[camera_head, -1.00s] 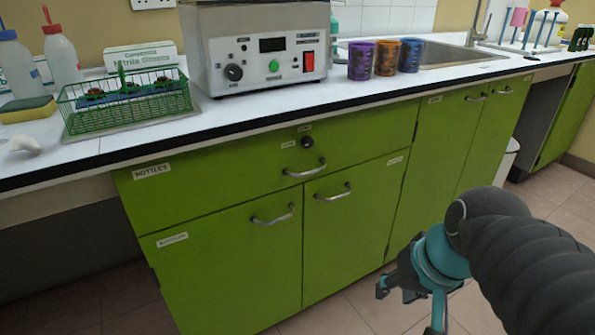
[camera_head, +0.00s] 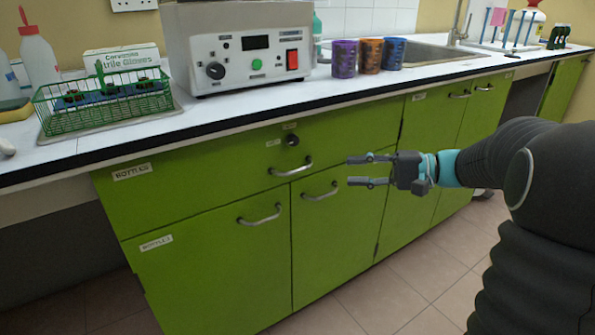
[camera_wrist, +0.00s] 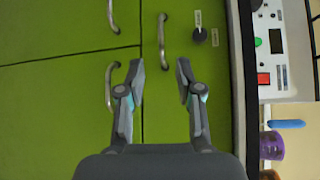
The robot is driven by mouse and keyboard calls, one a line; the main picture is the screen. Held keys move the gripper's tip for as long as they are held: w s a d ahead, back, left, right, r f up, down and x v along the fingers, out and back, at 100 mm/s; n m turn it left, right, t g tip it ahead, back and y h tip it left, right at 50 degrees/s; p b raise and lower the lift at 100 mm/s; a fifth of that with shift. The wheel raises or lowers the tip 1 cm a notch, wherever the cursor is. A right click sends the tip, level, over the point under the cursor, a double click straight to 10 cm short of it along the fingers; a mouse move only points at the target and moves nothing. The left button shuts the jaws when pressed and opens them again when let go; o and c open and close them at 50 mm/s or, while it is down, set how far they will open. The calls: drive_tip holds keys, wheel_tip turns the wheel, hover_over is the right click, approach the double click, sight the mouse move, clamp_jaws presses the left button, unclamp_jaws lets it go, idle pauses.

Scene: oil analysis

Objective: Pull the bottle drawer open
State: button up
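The bottle drawer (camera_head: 215,176) is the wide green front under the counter, with a white label at its left that seems to read "BOTTLES". It is shut, flush with the cabinet. Its curved metal handle (camera_head: 291,167) is right of its middle. In the wrist view, turned sideways, the drawer handle (camera_wrist: 162,42) shows just beyond the fingertips, lined up with the gap between them. My gripper (camera_head: 352,170) is open and empty, right of the handle in the head view, fingers pointing left, one above the other. In the wrist view my gripper (camera_wrist: 160,67) touches nothing that I can see.
Two cabinet doors below have similar handles, one left (camera_head: 259,216) and one right (camera_head: 320,192). A dark round knob (camera_head: 293,140) sits above the drawer handle. The counter edge (camera_head: 240,116) overhangs the drawer. The floor (camera_head: 400,290) before the cabinet is clear.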

sight(300, 171)
drive_tip(key=x, duration=1.3)
drive_tip(key=shift+w+a, duration=0.25)
drive_tip(key=shift+a, duration=0.05)
clamp_jaws()
